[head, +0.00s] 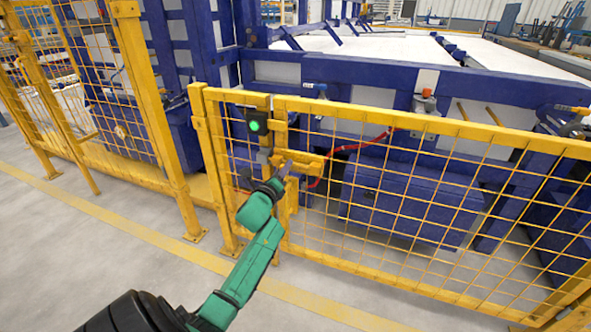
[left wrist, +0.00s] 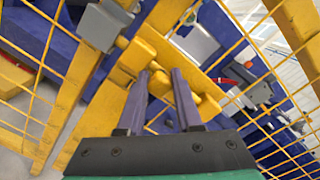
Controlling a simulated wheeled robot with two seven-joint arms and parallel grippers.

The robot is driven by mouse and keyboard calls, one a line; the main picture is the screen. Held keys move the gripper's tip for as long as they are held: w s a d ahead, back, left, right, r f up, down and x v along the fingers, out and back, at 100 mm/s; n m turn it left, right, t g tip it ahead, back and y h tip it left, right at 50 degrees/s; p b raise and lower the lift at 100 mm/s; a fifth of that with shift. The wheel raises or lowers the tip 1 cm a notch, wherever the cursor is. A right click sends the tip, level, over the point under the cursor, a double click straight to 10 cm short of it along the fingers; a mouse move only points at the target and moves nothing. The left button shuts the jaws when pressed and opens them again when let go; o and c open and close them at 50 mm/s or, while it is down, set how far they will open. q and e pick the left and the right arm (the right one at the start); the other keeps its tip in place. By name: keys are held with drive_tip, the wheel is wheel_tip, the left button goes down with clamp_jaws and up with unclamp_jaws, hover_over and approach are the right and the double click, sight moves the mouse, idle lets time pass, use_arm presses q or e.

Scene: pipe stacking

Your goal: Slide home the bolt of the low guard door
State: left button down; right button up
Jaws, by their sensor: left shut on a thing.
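The low guard door (head: 400,119) is a yellow frame with wire mesh, right of the middle in the head view. In the left wrist view, the left gripper's two purple-grey fingers (left wrist: 160,88) are shut on the yellow bolt handle (left wrist: 160,84). The fingers hide part of the handle, and I cannot tell how far the bolt reaches into the post side. My right gripper is not in view.
Taller yellow mesh fencing (head: 150,90) stands to the left. Blue machinery (head: 410,205) and a red hose (head: 350,148) lie behind the door. The grey floor in front is clear.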

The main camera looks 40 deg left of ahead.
use_arm(q)
drive_tip(key=shift+a, duration=0.15)
drive_tip(key=c, duration=0.9)
unclamp_jaws()
drive_tip(key=o, duration=0.3)
drive_tip(key=shift+s+a+f, duration=0.1)
drive_tip(key=shift+a, duration=0.1)
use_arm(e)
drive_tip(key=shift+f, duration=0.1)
use_arm(q)
drive_tip(key=shift+s+d, duration=0.1)
drive_tip(key=shift+d, duration=0.05)
drive_tip(key=p+v, duration=0.2)
drive_tip(key=v, duration=1.2)
drive_tip(key=shift+s, duration=0.15)
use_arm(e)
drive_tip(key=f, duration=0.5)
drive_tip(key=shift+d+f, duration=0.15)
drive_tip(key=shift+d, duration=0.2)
